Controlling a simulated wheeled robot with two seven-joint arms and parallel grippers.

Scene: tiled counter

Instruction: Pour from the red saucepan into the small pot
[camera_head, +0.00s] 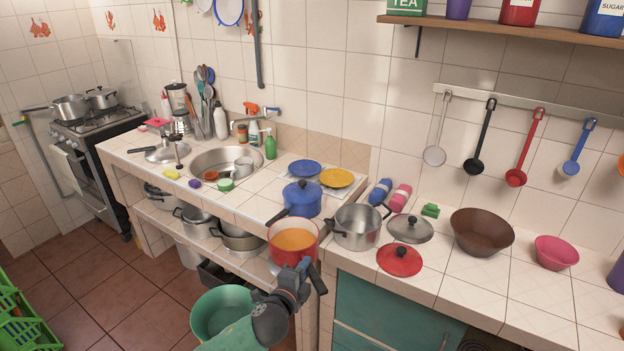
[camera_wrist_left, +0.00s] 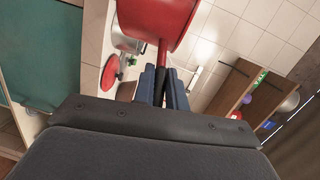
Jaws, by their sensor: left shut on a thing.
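The red saucepan (camera_head: 293,243) with orange contents is held roughly upright in front of the counter edge, just left of the steel pot. My left gripper (camera_head: 303,268) is shut on its handle. The left wrist view shows the saucepan's red outside (camera_wrist_left: 160,15) beyond the gripper fingers (camera_wrist_left: 163,86). The small pot appears to be the open steel pot (camera_head: 358,229) with dark handles, standing on the counter. It also shows partly in the left wrist view (camera_wrist_left: 126,42). My right gripper is not in view.
A blue lidded pot (camera_head: 302,199) stands behind the saucepan. A red lid (camera_head: 399,260) and a steel lid (camera_head: 410,228) lie right of the steel pot. A brown bowl (camera_head: 482,232) is farther right. A green tub (camera_head: 222,312) is below. The front right counter is clear.

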